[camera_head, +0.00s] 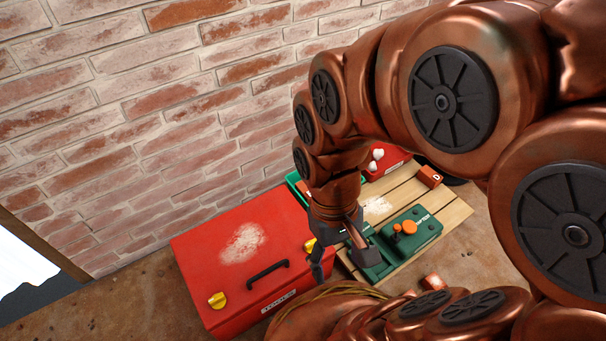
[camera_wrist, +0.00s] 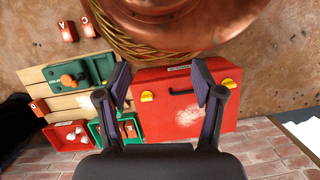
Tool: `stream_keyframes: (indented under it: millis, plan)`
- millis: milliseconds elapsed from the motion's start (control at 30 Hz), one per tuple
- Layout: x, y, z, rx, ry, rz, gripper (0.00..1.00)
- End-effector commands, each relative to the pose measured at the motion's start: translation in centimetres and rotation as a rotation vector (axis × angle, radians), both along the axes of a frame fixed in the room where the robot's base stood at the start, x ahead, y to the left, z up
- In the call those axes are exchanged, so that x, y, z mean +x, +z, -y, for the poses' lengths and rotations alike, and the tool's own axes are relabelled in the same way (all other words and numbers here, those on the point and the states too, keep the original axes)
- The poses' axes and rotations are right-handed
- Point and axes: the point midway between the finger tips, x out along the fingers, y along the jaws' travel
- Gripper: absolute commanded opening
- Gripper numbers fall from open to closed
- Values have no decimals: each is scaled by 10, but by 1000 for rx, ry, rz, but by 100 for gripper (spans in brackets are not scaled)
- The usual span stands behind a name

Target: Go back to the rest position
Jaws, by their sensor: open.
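My gripper (camera_head: 340,256) hangs pointing down beside the right edge of a red case (camera_head: 225,255), in front of a slatted wooden board (camera_head: 453,214). In the wrist view my gripper (camera_wrist: 160,78) has its two dark fingers spread apart with nothing between them. The red case (camera_wrist: 185,118) lies beyond and between the fingers, its lid shut, with a black handle and yellow latches. A green device (camera_head: 425,228) with an orange knob sits on the board. My arm hides part of the board and trays in the head view.
A brick wall (camera_head: 130,110) stands close behind the case. In the wrist view a red tray (camera_wrist: 53,133) holds white balls, and a green tray (camera_wrist: 95,133) holds orange pieces. Orange lettered blocks (camera_wrist: 67,31) lie near a coiled rope (camera_wrist: 120,45). Bare brown surface lies left of the case.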

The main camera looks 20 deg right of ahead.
Motion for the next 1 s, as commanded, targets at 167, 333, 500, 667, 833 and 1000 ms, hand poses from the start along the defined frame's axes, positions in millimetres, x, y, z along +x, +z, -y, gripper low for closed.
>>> stream_keyframes:
  millis: [167, 333, 500, 667, 833, 1000]
  plan:
    - [10, 30, -2, 6, -41, 27, 67]
    - [28, 77, -7, 17, -114, 76, 67]
    - [43, 125, -9, 28, -179, 118, 67]
    - [44, 162, -10, 28, -184, 130, 67]
    - [37, 199, -8, 22, -158, 131, 67]
    - [31, 235, -7, 17, -133, 131, 67]
